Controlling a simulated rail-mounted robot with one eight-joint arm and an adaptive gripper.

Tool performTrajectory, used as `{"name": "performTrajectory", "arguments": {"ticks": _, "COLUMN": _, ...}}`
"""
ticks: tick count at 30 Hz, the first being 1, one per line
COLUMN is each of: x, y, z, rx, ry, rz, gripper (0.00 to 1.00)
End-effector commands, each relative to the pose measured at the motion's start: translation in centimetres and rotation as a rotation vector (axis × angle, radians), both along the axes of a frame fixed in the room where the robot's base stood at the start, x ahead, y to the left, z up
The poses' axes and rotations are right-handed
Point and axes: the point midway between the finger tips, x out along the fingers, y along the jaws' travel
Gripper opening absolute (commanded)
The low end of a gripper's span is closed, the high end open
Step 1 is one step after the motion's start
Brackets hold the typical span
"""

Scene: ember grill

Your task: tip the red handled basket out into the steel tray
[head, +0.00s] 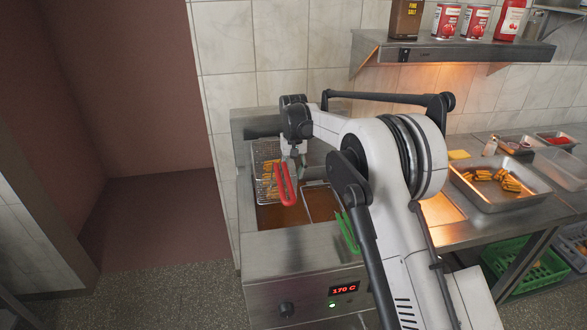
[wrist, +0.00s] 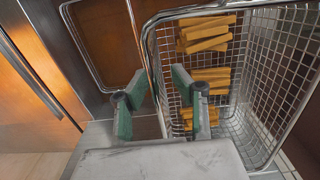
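The red handled basket (head: 264,152) is wire mesh with fries inside, at the left side of the fryer. Its red handle (head: 284,187) points toward the front. The basket mesh (wrist: 275,60) and its fries (wrist: 207,78) fill the right of the wrist view, where no red handle shows. My gripper (wrist: 162,108) has its green-padded fingers apart with nothing seen held between them. In the head view my gripper (head: 299,158) is just right of the basket, near the handle; its fingertips are hard to make out. The steel tray (head: 490,207) stands on the right counter with some fries in it.
A second basket with a green handle (head: 346,233) is in the fryer's right side, partly behind my arm. A shelf (head: 455,52) with cans and bottles hangs above. Small pans (head: 562,142) stand behind the tray.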

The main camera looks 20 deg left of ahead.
Motion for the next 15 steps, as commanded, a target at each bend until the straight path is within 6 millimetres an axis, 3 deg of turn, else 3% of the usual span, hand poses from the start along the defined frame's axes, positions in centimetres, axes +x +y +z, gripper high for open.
{"name": "performTrajectory", "arguments": {"ticks": 6, "x": 0.0, "y": 0.0, "z": -0.01, "rx": 0.0, "ry": 0.0, "rz": 0.0, "gripper": 0.23}}
{"name": "performTrajectory", "arguments": {"ticks": 11, "x": 0.0, "y": 0.0, "z": 0.01, "rx": 0.0, "ry": 0.0, "rz": 0.0, "gripper": 0.02}}
{"name": "performTrajectory", "arguments": {"ticks": 15, "x": 0.0, "y": 0.0, "z": 0.02, "rx": 0.0, "ry": 0.0, "rz": 0.0, "gripper": 0.0}}
